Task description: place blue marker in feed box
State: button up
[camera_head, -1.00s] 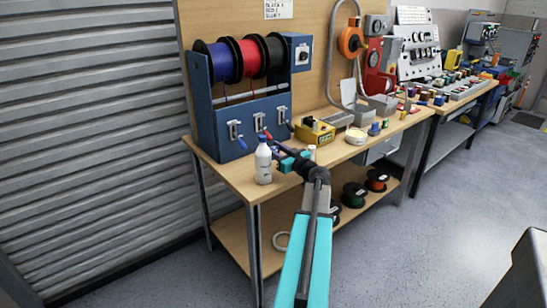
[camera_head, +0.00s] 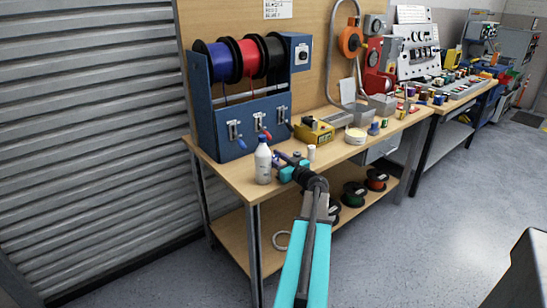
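My gripper (camera_head: 284,157) is small and dark at the end of my arm. It is low over the near left part of the workbench, just right of the white bottle (camera_head: 263,163). Its fingers are too small and too close to the arm to show whether they are open or hold anything. I cannot pick out the blue marker for sure; a small blue-purple item (camera_head: 374,129) stands farther right on the bench. I cannot tell which container is the feed box. A grey open bin (camera_head: 362,116) and another grey bin (camera_head: 383,105) stand toward the back.
A blue wire rack (camera_head: 205,125) with blue, red and black spools stands at the back left. A yellow box (camera_head: 314,131), a white roll (camera_head: 356,136) and a small white cylinder (camera_head: 311,152) are on the bench. More spools (camera_head: 355,194) sit on the lower shelf.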

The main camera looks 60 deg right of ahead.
jog(key=shift+f+b, duration=0.15)
jog(key=shift+b, duration=0.2)
jog(key=o, duration=1)
jog(key=shift+r+p, duration=0.25)
jog(key=shift+p, duration=0.25)
jog(key=b+v, duration=0.2)
jog(key=v, duration=1)
jog(key=shift+f, duration=0.1)
